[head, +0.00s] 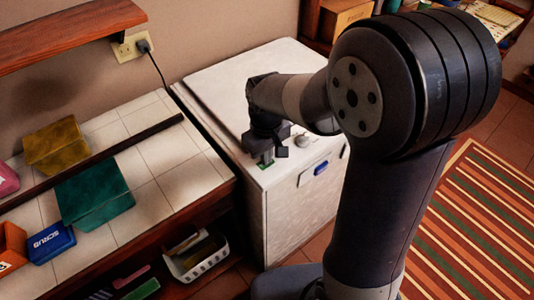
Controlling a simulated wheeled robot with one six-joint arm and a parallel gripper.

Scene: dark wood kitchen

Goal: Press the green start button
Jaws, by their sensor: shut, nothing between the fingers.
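The green start button (264,166) shows as a small green patch on the front top edge of the white appliance (225,91). My gripper (265,160) points down right over it, with its fingertips together and nothing held. The fingers hide part of the button. I cannot tell whether they touch it or whether it is pressed in. A round grey knob (302,140) sits to the right on the same edge.
A tiled counter (150,160) at left holds a teal box (95,196), a yellow sponge-like block (57,146) and a blue scrub box (51,243). A white basket (197,262) stands below it. A wooden shelf (65,35) juts out above.

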